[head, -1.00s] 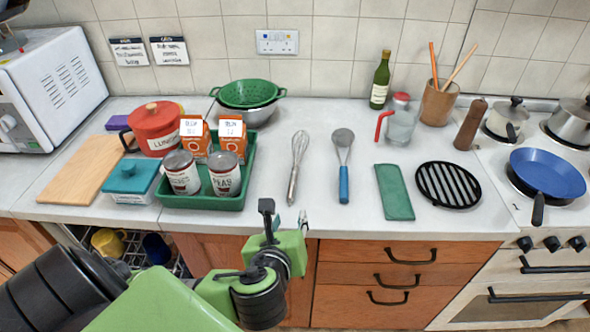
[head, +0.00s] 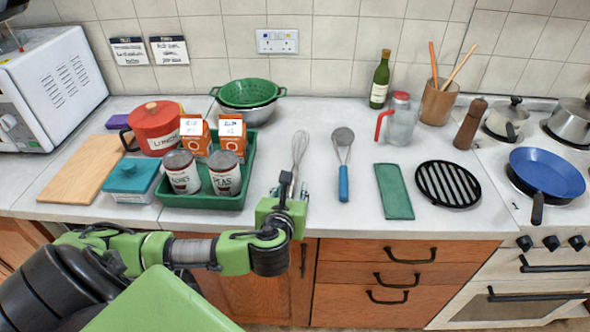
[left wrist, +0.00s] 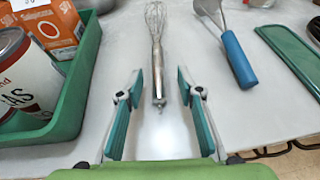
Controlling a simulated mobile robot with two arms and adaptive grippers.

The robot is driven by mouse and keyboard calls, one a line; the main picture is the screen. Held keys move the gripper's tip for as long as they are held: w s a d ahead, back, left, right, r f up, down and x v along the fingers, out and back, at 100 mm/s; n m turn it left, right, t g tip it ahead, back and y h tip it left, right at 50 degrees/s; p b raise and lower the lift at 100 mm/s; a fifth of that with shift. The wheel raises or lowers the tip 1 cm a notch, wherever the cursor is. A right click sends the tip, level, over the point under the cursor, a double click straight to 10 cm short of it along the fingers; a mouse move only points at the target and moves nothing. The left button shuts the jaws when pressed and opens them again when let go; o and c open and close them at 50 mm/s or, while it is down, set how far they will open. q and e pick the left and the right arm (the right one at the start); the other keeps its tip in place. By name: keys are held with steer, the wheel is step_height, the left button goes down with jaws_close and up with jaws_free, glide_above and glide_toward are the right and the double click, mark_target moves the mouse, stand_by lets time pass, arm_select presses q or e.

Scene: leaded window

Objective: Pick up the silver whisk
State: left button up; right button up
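The silver whisk (head: 299,150) lies on the counter with its wire end toward the wall and its handle toward the front edge. In the left wrist view the whisk (left wrist: 157,60) lies ahead of my left gripper (left wrist: 160,95), with the handle end between the two fingers and touching neither. The fingers are spread wide and empty. In the head view my left gripper (head: 293,188) is over the counter's front edge at the whisk's handle end, and hides part of the handle. My right gripper is in neither view.
Left of the whisk stands a green tray (head: 200,202) with cans and orange cartons. To the right lie a blue-handled utensil (head: 343,180), a green cloth-like slab (head: 394,192) and a black round rack (head: 448,185). Counter between whisk and utensil is clear.

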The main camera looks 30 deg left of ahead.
arm_select(q)
steer(key=shift+x, duration=1.9)
steer(key=shift+s+a+f, duration=0.1)
steer(key=shift+s, duration=0.05)
jaws_close()
